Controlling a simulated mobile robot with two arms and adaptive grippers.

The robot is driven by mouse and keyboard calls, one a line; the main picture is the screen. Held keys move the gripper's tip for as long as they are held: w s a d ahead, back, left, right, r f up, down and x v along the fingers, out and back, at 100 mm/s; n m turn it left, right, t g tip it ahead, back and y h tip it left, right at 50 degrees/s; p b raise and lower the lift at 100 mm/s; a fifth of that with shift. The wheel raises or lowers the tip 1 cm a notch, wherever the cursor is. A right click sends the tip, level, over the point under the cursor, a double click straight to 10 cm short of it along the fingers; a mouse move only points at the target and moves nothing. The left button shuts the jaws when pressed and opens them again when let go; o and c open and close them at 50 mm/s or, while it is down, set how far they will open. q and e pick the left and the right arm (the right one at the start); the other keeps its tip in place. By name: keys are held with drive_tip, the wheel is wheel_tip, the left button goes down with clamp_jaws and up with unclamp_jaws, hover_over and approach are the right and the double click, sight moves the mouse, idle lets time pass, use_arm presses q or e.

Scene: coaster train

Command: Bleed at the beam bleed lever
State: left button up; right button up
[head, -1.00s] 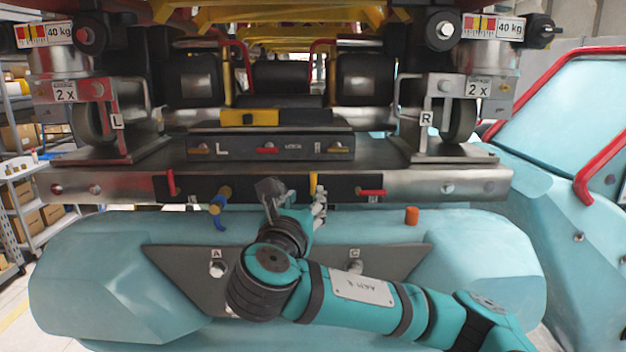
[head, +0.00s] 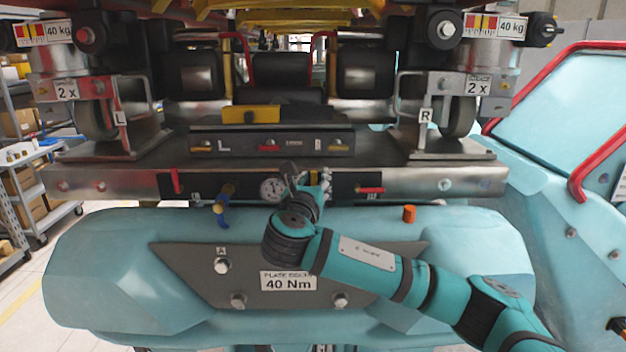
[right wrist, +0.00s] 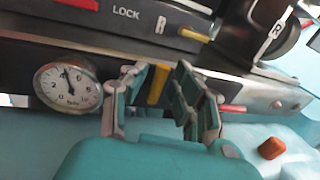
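The steel beam (head: 420,181) runs across the front, with a dark panel in its middle. A small yellow lever (right wrist: 158,85) stands upright on it, right of the round dial gauge (head: 272,188); its label is not readable. My right gripper (head: 308,182) is at the beam and largely hides this lever in the head view. In the right wrist view my right gripper (right wrist: 160,88) is open, with the yellow lever showing between its fingers. I cannot tell whether they touch it. The gauge (right wrist: 69,86) is left of the fingers. My left gripper is not in view.
Red levers sit on the beam at left (head: 174,181) and right (head: 370,190). A blue valve handle (head: 222,212) hangs left of the gauge. An orange cap (head: 409,213) stands right of my gripper. The teal body (head: 110,265) lies below, with a grey plate (head: 190,262).

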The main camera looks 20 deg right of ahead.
clamp_jaws()
drive_tip(key=shift+m, duration=0.3)
drive_tip(key=m, duration=0.1)
drive_tip(key=d+m+b, duration=0.1)
drive_tip(key=m, duration=0.1)
drive_tip(key=shift+s+f+g, duration=0.1)
drive_tip(key=shift+f+g, duration=0.05)
drive_tip(key=shift+g, duration=0.15)
drive_tip(key=m, duration=0.1)
drive_tip(key=m+y, duration=0.1)
drive_tip(key=m, duration=0.1)
drive_tip(key=shift+s+d+f+b, duration=0.15)
drive_tip(key=shift+d+b, duration=0.15)
drive_tip(key=shift+d, duration=0.1)
drive_tip(key=m, duration=0.2)
drive_tip(key=f+m+y, duration=0.1)
drive_tip(key=m, duration=0.1)
drive_tip(key=shift+s+d+g+b, duration=0.1)
drive_tip(key=shift+d+g+b, duration=0.2)
drive_tip(key=shift+d+b, duration=0.1)
drive_tip(key=m, duration=0.1)
drive_tip(key=f+m+y, duration=0.1)
drive_tip(key=m, duration=0.3)
drive_tip(key=shift+d+f+y+b, duration=0.15)
drive_tip(key=shift+d+y+b, duration=0.1)
drive_tip(key=shift+y+b, duration=0.15)
